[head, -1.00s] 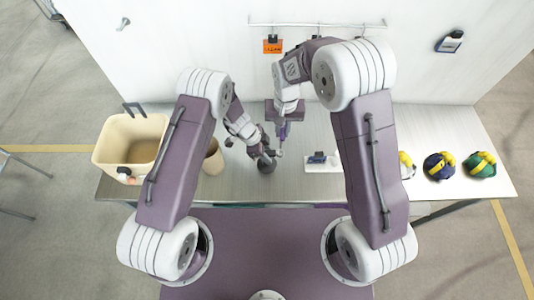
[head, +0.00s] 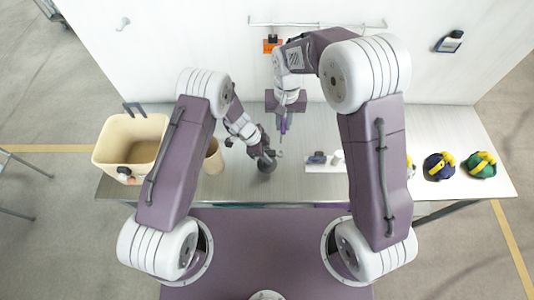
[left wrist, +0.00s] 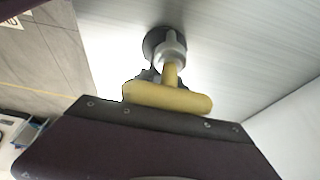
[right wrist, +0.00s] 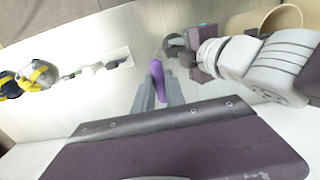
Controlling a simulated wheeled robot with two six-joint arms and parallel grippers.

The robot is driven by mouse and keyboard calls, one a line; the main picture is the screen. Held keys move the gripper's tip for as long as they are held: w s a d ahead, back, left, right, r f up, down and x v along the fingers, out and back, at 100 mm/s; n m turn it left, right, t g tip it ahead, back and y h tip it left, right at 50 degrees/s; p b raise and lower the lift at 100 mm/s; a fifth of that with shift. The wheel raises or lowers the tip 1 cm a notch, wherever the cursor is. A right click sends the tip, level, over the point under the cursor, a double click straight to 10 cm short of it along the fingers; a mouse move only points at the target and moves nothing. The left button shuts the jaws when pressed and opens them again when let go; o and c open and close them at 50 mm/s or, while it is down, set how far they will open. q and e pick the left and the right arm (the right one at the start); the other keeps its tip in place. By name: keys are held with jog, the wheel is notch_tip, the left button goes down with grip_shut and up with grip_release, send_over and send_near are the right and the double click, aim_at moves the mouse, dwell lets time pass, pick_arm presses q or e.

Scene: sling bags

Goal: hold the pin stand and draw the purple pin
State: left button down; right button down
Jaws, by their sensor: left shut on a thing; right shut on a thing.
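The purple pin (right wrist: 157,80) is between the two grey fingers of my right gripper (right wrist: 160,92), which is shut on it. In the head view, the pin (head: 283,127) is held above the bench, apart from the stand. The pin stand (head: 267,166) has a dark round base and stands on the bench. My left gripper (head: 264,155) is shut on the stand at its upper part. In the left wrist view, a grey post rises from the dark base (left wrist: 158,45), with a yellow T-shaped piece (left wrist: 167,97) nearer the camera.
A beige bin (head: 104,151) and a brown cup (head: 213,166) are at the left. A white tray (head: 316,168) with small items lies right of the stand. Dark and yellow rounded bundles (head: 439,166) sit at the right. A rail (head: 330,25) with an orange tag hangs behind.

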pick_arm(q)
jog(key=c, duration=0.9)
grip_release()
jog(key=v, duration=1.2)
